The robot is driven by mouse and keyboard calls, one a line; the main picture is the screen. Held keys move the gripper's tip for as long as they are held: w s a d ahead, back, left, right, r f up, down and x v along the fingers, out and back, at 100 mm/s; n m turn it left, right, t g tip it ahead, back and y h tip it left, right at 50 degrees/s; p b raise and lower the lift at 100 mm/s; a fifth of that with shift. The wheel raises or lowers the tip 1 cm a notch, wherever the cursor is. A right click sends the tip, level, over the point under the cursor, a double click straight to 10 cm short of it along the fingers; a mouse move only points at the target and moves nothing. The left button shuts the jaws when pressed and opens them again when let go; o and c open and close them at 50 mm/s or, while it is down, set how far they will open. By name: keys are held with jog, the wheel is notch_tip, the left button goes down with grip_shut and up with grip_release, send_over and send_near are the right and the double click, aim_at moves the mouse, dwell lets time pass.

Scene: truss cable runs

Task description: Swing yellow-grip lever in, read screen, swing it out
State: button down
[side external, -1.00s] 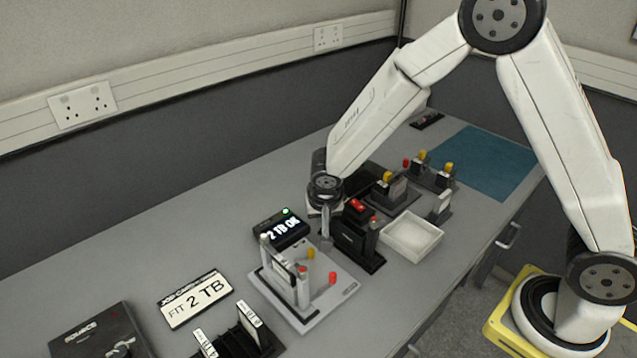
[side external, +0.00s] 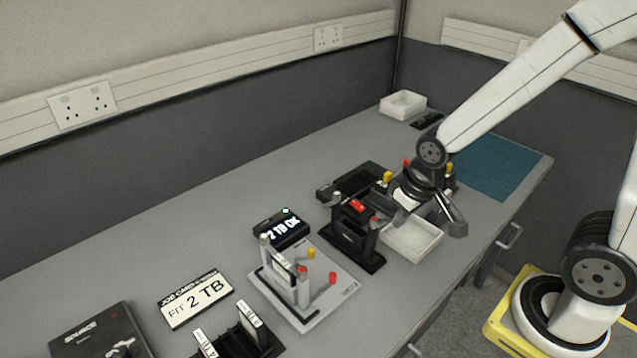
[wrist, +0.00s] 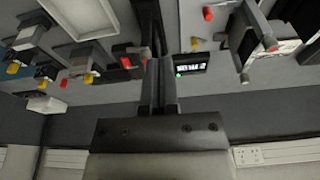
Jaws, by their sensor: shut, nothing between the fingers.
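The yellow-grip lever (side external: 311,253) sits on a pale grey fixture (side external: 340,300) beside a red-grip lever (side external: 332,278). The fixture shows in the wrist view (wrist: 245,40), where the yellow grip (wrist: 195,42) is nearest the screen. The small screen (side external: 282,230) behind the fixture is lit, reads "2 TB OK" and has a green light. It also shows in the wrist view (wrist: 192,66), too blurred to read there. My gripper (wrist: 160,65) is shut and empty, well away from the lever. In the side view it is right of the black stand, above the white tray, its fingertips hard to make out.
A black stand (side external: 355,240) with red parts stands between my gripper and the fixture. The white tray (side external: 412,243) lies beside it. A job card (side external: 195,298) reads "FIT 2 TB". A source box (side external: 100,335) and card rack (side external: 240,340) stand at front left.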

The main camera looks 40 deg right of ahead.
jog(key=shift+s+d, duration=0.1)
jog(key=shift+s, duration=0.4)
jog(key=c, duration=0.7)
grip_release()
jog(key=shift+w, duration=0.15)
jog(key=shift+o, duration=0.8)
jog(key=shift+w+n, duration=0.25)
jog(key=shift+n, duration=0.05)
jog(key=n+g, duration=0.2)
jog(key=n, duration=0.5)
send_over(311, 250)
jog(key=f, duration=0.9)
jog(key=shift+s+d+f, duration=0.2)
jog(key=shift+s+f, duration=0.05)
jog(key=shift+s, duration=0.1)
jog(key=shift+w+a+f+n+g, duration=0.3)
jog(key=shift+w+f+n, duration=0.1)
jog(key=shift+f+n, duration=0.1)
jog(key=shift+d+f, duration=0.1)
jog(key=shift+f, duration=0.05)
jog(key=shift+f, duration=3.75)
